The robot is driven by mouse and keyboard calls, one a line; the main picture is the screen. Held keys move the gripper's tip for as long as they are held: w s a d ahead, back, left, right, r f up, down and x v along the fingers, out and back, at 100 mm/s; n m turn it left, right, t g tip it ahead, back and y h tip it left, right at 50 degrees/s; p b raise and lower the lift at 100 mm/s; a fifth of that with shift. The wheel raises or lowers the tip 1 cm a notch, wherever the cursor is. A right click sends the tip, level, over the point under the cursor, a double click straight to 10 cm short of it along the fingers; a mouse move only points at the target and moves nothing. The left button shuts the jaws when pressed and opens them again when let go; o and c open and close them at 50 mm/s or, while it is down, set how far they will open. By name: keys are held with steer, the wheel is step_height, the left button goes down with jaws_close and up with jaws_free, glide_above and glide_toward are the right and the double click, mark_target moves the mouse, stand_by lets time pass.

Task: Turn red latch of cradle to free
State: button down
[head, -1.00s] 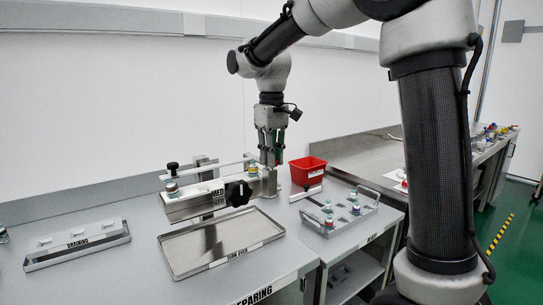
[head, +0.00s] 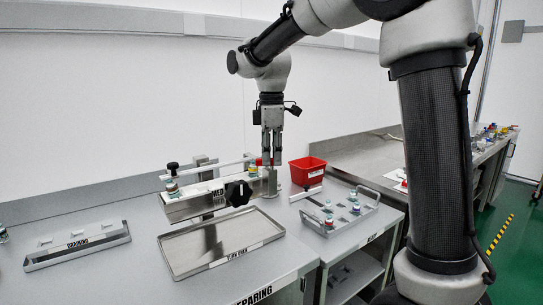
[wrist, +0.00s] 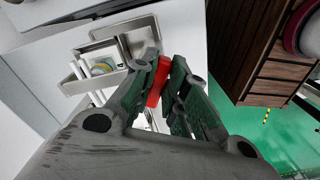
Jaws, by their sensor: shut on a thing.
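The cradle (head: 190,208) is a metal holder with a white top bar, a large black knob (head: 238,193) and a small black knob at its left end. Capped vials sit at both ends of it. My gripper (head: 271,165) points straight down at the cradle's right end. In the wrist view the red latch (wrist: 157,82) lies between the two fingers (wrist: 162,88), which are closed on it. In the head view only a little red shows beside the fingers, so the latch's exact angle is hard to tell.
An empty metal tray (head: 180,262) lies in front of the cradle. A red bin (head: 307,165) stands close right of my gripper. A handled rack (head: 318,222) with several vials is at the right. A draining rack (head: 75,259) stands at the left. A wall is behind.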

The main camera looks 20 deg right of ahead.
steer(key=n, duration=0.5)
steer(key=shift+n, duration=0.4)
stand_by(0.4)
steer(key=c, duration=1.4)
jaws_free()
steer(key=shift+c, duration=0.2)
step_height(320, 180, up, 12)
